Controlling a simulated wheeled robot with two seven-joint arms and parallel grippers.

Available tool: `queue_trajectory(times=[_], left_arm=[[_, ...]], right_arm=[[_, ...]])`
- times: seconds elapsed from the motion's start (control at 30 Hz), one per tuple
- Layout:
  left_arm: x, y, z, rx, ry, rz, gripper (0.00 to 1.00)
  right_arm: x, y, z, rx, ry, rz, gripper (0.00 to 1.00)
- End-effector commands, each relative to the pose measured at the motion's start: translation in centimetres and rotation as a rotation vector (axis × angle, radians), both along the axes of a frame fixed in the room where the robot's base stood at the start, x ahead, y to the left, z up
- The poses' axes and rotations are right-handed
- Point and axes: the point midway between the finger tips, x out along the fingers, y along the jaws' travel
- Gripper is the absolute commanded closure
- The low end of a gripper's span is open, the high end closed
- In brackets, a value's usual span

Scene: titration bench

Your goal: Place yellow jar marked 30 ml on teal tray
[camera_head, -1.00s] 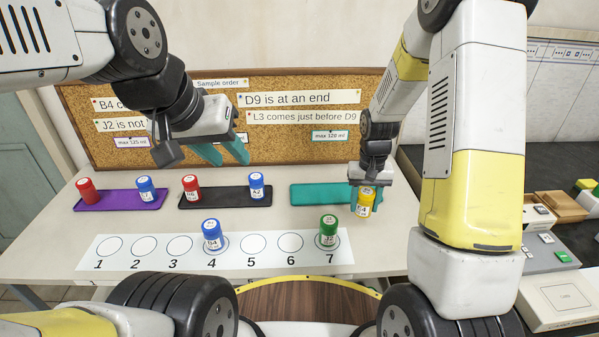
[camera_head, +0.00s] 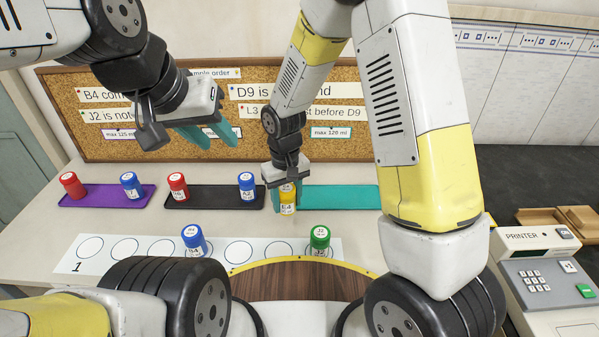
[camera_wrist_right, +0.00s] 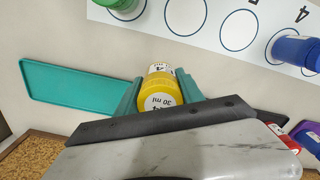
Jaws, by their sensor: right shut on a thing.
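The yellow jar (camera_head: 287,201) is held upright in my right gripper (camera_head: 287,188). In the right wrist view the jar (camera_wrist_right: 160,92) sits between the teal fingers, and its label reads 30 ml. The teal tray (camera_head: 340,198) lies empty in the visible part, just right of the jar in the head view. In the wrist view the tray (camera_wrist_right: 75,93) extends left from the gripper. I cannot tell whether the jar touches the table. My left gripper (camera_head: 208,136) is open and empty, raised in front of the cork board.
A black tray (camera_head: 212,197) holds a red and a blue jar, close left of my right gripper. A purple tray (camera_head: 106,196) holds another red and blue jar. A numbered strip (camera_head: 125,249) in front carries a blue jar (camera_head: 194,240) and a green jar (camera_head: 320,240). A printer (camera_head: 535,243) stands at right.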

Motion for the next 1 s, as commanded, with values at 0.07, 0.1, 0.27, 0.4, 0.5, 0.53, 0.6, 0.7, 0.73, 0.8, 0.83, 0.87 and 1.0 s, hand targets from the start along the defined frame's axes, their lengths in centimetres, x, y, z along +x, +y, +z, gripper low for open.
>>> queue_trajectory(times=[0.07, 0.1, 0.27, 0.4, 0.5, 0.53, 0.6, 0.7, 0.73, 0.8, 0.83, 0.87, 1.0], left_arm=[[0.0, 0.0, 0.0, 0.0, 0.0, 0.0, 0.64], [0.0, 0.0, 0.0, 0.0, 0.0, 0.0, 0.64], [0.0, 0.0, 0.0, 0.0, 0.0, 0.0, 0.64], [0.0, 0.0, 0.0, 0.0, 0.0, 0.0, 0.64], [0.0, 0.0, 0.0, 0.0, 0.0, 0.0, 0.64], [0.0, 0.0, 0.0, 0.0, 0.0, 0.0, 0.64], [0.0, 0.0, 0.0, 0.0, 0.0, 0.0, 0.64], [0.0, 0.0, 0.0, 0.0, 0.0, 0.0, 0.64], [0.0, 0.0, 0.0, 0.0, 0.0, 0.0, 0.64], [0.0, 0.0, 0.0, 0.0, 0.0, 0.0, 0.64], [0.0, 0.0, 0.0, 0.0, 0.0, 0.0, 0.64], [0.0, 0.0, 0.0, 0.0, 0.0, 0.0, 0.64], [0.0, 0.0, 0.0, 0.0, 0.0, 0.0, 0.64]], right_arm=[[2.3, -0.8, -0.3, 0.0, 0.0, -0.006, 0.95], [3.3, -1.2, -0.4, 0.0, 0.0, -0.006, 0.95], [6.9, -2.3, -0.7, 0.001, 0.0, -0.003, 0.95], [8.7, -2.9, -0.9, 0.001, 0.0, -0.001, 0.95], [9.3, -3.1, -0.9, 0.0, 0.0, -0.001, 0.95], [9.4, -3.1, -0.9, 0.0, 0.0, -0.001, 0.95], [10.0, -3.4, -1.0, 0.0, 0.001, -0.001, 0.95], [10.0, -3.4, -2.4, -0.001, 0.004, 0.001, 0.95], [10.0, -3.4, -2.9, -0.001, 0.005, 0.001, 0.95], [10.0, -3.4, -4.0, 0.0, 0.003, 0.0, 0.95], [10.0, -3.4, -4.3, -0.001, 0.003, 0.0, 0.95], [10.0, -3.4, -4.5, -0.001, 0.002, 0.0, 0.95], [10.1, -3.4, -4.5, 0.0, 0.0, -0.001, 0.95]])
